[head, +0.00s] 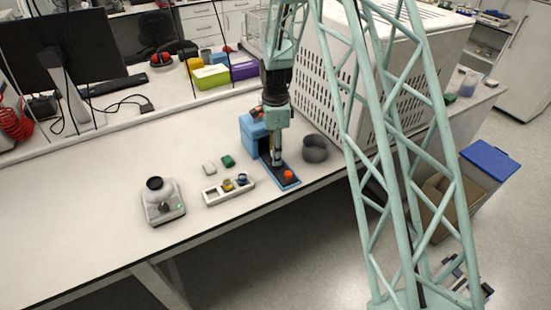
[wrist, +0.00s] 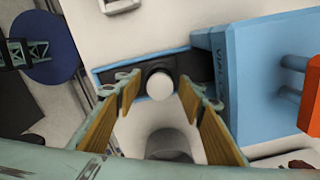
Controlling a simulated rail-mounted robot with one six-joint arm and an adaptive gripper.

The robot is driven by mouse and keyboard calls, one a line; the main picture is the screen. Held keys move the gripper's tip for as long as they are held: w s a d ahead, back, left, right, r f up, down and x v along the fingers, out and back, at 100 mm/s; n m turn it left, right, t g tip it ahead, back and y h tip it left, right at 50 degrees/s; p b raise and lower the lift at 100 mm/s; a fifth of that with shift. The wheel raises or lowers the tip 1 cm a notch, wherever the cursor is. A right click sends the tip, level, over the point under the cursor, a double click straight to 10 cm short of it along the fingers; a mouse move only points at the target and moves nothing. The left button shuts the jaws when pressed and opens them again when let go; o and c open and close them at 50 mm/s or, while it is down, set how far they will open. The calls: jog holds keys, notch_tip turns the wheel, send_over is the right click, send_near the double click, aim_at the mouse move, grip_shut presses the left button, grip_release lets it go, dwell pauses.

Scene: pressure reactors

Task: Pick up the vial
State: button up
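The vial (wrist: 160,86) shows in the wrist view as a pale round top, standing in the dark slot of a blue device (wrist: 265,75). My gripper (wrist: 158,92) is above it with its two fingers apart, one on each side of the vial. A gap shows between the vial and each finger, so nothing is held. In the head view my gripper (head: 277,162) points down over the dark tray of the blue device (head: 250,137). The vial cannot be made out there, behind or under the fingers. A small orange round piece (head: 288,175) sits at the tray's front end.
A grey round dish (head: 315,148) stands just right of the blue device. A perforated white housing (head: 320,60) rises behind right.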

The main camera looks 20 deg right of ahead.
jog(key=c, duration=0.9)
jog(key=shift+c, duration=0.2)
jog(key=shift+r, duration=0.1)
jog(key=shift+r, duration=1.75)
jog(key=shift+s, duration=0.4)
jog(key=s+r, duration=0.1)
jog(key=s, duration=1.4)
jog(key=shift+r, duration=0.15)
